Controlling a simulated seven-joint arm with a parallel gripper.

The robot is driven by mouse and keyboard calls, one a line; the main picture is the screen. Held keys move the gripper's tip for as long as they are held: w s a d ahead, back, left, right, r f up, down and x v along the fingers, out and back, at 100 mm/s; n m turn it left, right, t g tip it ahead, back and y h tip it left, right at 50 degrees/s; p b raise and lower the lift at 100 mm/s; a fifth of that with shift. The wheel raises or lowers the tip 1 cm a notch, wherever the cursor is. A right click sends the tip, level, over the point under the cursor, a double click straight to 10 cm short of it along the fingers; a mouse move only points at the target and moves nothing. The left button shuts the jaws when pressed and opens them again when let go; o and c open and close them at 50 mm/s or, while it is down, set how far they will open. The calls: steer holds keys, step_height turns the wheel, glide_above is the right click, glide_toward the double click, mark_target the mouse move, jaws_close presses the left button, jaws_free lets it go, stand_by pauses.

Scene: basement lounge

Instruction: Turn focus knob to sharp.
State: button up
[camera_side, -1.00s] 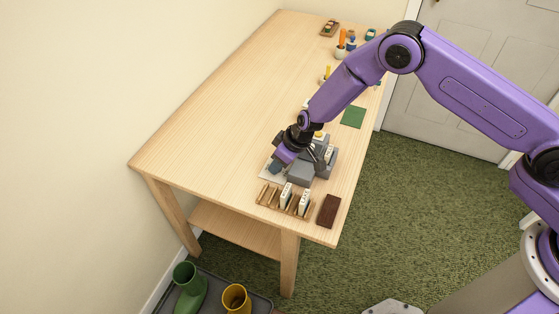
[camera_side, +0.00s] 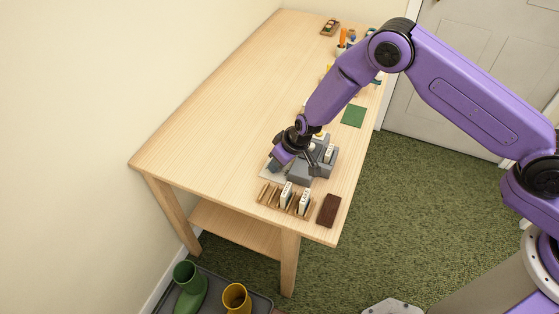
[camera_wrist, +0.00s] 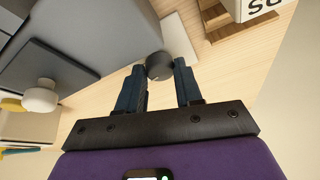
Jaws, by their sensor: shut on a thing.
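The focus knob (camera_wrist: 159,66) is a dark grey round knob in the wrist view, on the side of a grey device (camera_wrist: 88,30). My gripper (camera_wrist: 160,80) has its two blue-grey fingers closed on the knob, one finger on each side. In the side view my gripper (camera_side: 280,164) reaches down to the grey device (camera_side: 304,172) near the table's front end, and the knob is hard to make out there. No sharpness mark shows in either view.
A wooden rack (camera_side: 272,196) with white labelled slides stands just in front of the device. A dark brown block (camera_side: 328,210) lies at its right. A green square (camera_side: 353,116) and pencil holders are farther back. The table's left side (camera_side: 200,130) is clear.

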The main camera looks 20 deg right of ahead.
steer(key=shift+s, duration=0.1)
steer(key=o, duration=0.7)
steer(key=shift+o, duration=0.2)
steer(key=v, duration=1.7)
steer(key=shift+r, duration=0.25)
steer(key=shift+o, duration=1.4)
steer(key=w+a+g+h, duration=0.2)
steer(key=w+a+g, duration=0.1)
steer(key=w, duration=0.4)
steer(key=shift+a+r+g, duration=0.2)
steer(key=shift+r+g, duration=0.3)
